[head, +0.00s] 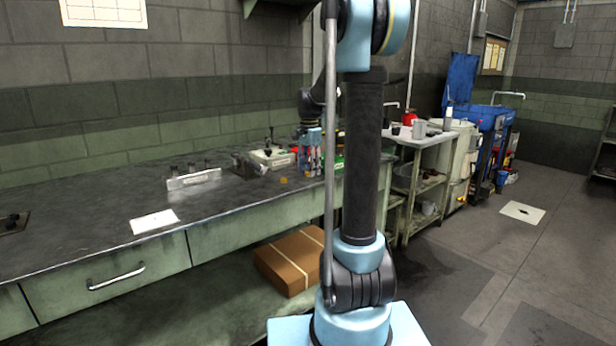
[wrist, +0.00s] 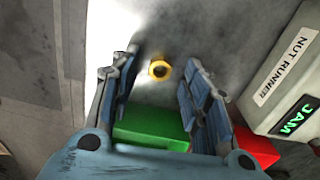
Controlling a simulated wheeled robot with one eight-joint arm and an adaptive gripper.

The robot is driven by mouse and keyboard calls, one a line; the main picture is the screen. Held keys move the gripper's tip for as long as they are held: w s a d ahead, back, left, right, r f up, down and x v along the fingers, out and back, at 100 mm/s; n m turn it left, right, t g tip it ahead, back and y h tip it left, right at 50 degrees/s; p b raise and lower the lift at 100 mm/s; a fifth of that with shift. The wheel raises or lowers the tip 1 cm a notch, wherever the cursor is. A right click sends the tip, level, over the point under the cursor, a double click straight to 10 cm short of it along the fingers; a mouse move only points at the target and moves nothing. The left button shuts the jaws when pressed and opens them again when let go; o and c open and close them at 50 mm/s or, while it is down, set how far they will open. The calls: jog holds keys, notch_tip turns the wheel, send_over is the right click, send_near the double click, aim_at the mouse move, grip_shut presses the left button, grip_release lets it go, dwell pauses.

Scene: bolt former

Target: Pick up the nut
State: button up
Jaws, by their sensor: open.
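The nut (wrist: 159,70) is a small brass-yellow ring with a dark hole, lying on the grey bench top. In the wrist view it appears between the two blue fingers of my gripper (wrist: 158,78), near the tip end. The fingers are open and apart, with nothing held between them. In the head view my gripper (head: 310,163) points down over the bench, and a small yellow-orange spot (head: 283,181) on the bench in front of it looks like the nut. The height of the fingertips above the nut is hard to tell.
A pale box labelled "NUT RUNNER" with a lit "JAM" sign (wrist: 290,85) stands right of the fingers. A green block (wrist: 152,127) and a red object (wrist: 255,147) are close by. A metal block with pegs (head: 194,179) and a white sheet (head: 154,221) lie farther left.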

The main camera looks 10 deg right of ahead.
jog(key=shift+f, duration=0.1)
jog(key=c, duration=1)
notch_tip(320, 180, up, 10)
jog(key=shift+r, duration=0.1)
dwell(0.4)
